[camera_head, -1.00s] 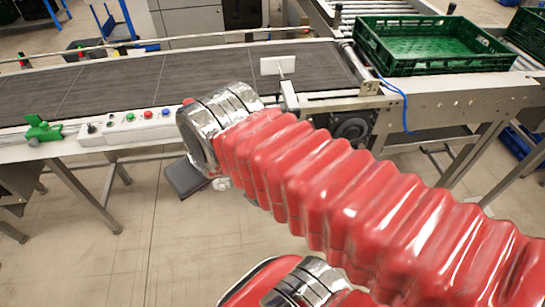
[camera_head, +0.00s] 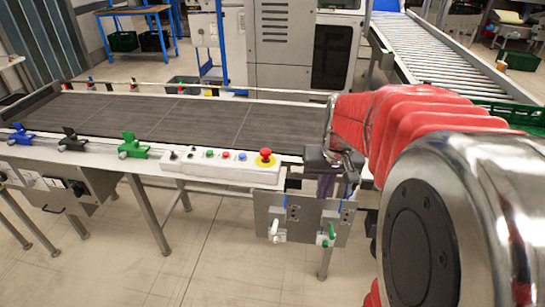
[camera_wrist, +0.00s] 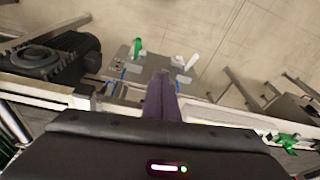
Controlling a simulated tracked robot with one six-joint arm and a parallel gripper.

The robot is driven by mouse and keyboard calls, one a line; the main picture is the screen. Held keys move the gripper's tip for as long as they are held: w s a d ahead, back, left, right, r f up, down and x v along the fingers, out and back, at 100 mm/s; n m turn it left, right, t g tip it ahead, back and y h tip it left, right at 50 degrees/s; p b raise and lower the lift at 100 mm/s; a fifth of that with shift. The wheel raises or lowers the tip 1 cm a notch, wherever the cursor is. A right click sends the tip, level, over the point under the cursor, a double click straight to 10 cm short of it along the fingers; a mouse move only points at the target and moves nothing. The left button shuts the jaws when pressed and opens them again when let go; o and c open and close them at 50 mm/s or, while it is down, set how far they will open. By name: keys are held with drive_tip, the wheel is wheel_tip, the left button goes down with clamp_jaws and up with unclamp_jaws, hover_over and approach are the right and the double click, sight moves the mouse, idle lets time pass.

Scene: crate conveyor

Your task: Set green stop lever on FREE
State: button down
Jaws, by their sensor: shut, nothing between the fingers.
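A green lever (camera_head: 330,235) sits on a metal plate (camera_head: 301,213) at the conveyor's front side. A white lever (camera_head: 275,231) sits to its left on the same plate. In the wrist view the green lever (camera_wrist: 138,48) is left of the white lever (camera_wrist: 191,62). Any FREE marking is too small to read. My gripper (camera_head: 324,193) is shut and empty, in front of the conveyor's edge, above the plate's right part. Its purple fingers (camera_wrist: 162,78) point toward the plate in the wrist view and look apart from both levers.
A white control box (camera_head: 222,166) with coloured buttons and a red emergency knob (camera_head: 265,157) lies along the conveyor edge. Green (camera_head: 132,147), black (camera_head: 71,140) and blue (camera_head: 21,134) clamp-like pieces line the rail further left. A dark motor (camera_wrist: 55,55) is left in the wrist view.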

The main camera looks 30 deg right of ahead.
drive_tip(key=d+f+m, duration=0.1)
drive_tip(key=d+f, duration=0.3)
drive_tip(key=d, duration=0.4)
drive_tip(key=shift+d+f+m+g, duration=0.3)
drive_tip(key=shift+d+f+g, duration=0.05)
drive_tip(key=shift+d+g, duration=0.05)
drive_tip(key=shift+s, duration=0.1)
hover_over(332, 230)
drive_tip(key=f, duration=1.2)
drive_tip(key=shift+s+d+f, duration=0.1)
drive_tip(key=shift+s+f, duration=0.15)
drive_tip(key=shift+f, duration=0.05)
drive_tip(key=shift+s+a+f, duration=0.1)
drive_tip(key=shift+a+f, duration=0.1)
drive_tip(key=shift+f, duration=0.25)
drive_tip(key=shift+s+f, duration=0.1)
drive_tip(key=shift+s, duration=0.05)
